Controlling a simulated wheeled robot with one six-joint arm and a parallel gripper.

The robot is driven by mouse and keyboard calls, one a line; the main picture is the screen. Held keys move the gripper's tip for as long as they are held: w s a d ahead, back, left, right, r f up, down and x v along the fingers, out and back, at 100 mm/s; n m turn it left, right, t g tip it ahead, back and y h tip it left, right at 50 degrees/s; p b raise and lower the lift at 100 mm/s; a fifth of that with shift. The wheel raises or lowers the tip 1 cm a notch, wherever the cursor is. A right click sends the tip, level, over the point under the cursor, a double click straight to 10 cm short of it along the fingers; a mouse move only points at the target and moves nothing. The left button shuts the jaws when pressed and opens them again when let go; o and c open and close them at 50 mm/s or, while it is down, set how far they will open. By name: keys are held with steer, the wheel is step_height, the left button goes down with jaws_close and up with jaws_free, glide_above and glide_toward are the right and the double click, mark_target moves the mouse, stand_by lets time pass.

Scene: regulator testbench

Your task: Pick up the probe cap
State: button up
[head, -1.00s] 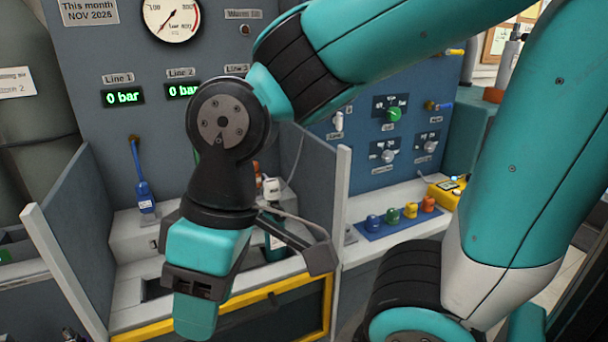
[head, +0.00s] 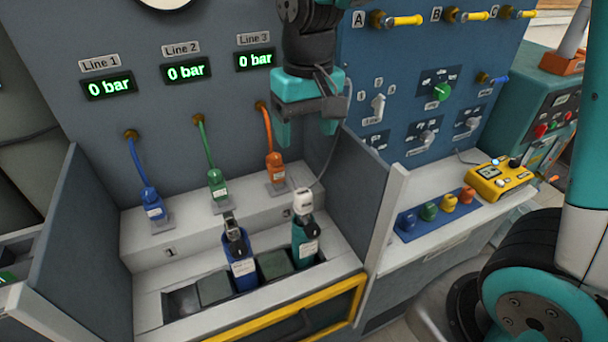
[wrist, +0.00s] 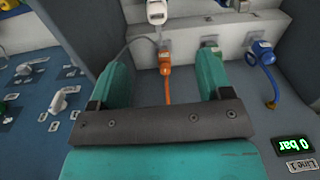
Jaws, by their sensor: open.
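No part is labelled as the probe cap. A white cap-like head (head: 303,200) with a thin grey cable sits upright on a teal regulator body (head: 306,243) in the right part of the tray; the white head also shows at the top edge of the wrist view (wrist: 157,12). My gripper (head: 308,130) is open and empty, fingers pointing down, above and behind the white head, near the back panel. In the wrist view, the orange connector (wrist: 165,65) appears between its two fingers, below and apart from them. The cable passes behind one finger.
A blue regulator (head: 238,262) stands left of the teal one. Blue, green and orange hose connectors stand on the ledge behind. Grey side walls flank the bay. Right of it are a blue strip (head: 408,235) with several coloured caps and a yellow box (head: 500,180).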

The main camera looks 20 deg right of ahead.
steer(key=w+f, duration=0.1)
steer(key=p, duration=0.2)
glide_toward(303, 192)
steer(key=shift+m, duration=0.3)
step_height(303, 192, down, 5)
steer(key=shift+f, duration=0.1)
steer(key=shift+a+f+p, duration=0.15)
steer(key=shift+f+p, duration=0.75)
steer(key=shift+f, duration=2.1)
steer(key=shift+c, duration=0.2)
steer(key=c, duration=1.1)
steer(key=shift+o, duration=0.2)
steer(key=shift+r, duration=0.2)
step_height(303, 192, up, 20)
steer(key=b, duration=0.2)
steer(key=shift+b, duration=0.35)
